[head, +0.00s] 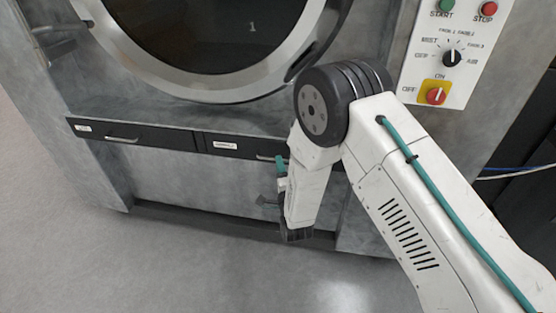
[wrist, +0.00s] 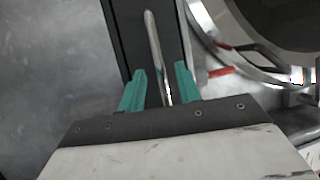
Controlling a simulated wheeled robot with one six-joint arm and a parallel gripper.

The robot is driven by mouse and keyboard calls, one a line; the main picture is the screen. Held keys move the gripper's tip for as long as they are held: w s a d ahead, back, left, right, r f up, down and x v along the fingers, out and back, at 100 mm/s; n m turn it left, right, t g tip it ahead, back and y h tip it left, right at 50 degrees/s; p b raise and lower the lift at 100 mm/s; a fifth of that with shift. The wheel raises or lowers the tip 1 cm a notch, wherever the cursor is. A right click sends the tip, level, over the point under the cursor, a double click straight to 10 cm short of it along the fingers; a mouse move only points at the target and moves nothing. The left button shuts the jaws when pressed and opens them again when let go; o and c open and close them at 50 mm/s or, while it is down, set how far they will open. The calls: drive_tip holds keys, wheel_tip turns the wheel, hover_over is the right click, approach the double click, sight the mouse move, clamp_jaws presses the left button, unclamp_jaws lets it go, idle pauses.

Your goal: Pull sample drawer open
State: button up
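Two dark drawer fronts sit side by side under the round door in the head view. The right drawer (head: 238,146) carries a small white label, too blurred to read surely, and a metal handle (head: 266,157) partly hidden by my gripper. The left drawer (head: 155,137) has its own label and handle. Both fronts look closed. In the wrist view my gripper (wrist: 161,70) has two teal fingers apart, one on each side of a metal bar handle (wrist: 155,45) on a dark drawer front (wrist: 128,30). Gaps show between handle and fingers; contact depth is unclear.
The grey washer has a large round door (head: 180,85) above the drawers. A control panel (head: 443,50) with knobs and buttons is at upper right, behind my arm. The floor (head: 150,260) in front is clear. Cables (head: 510,172) run at the right.

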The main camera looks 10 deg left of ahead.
drive_tip(key=shift+x, duration=1.75)
drive_tip(key=shift+c, duration=0.3)
clamp_jaws()
drive_tip(key=shift+s, duration=0.1)
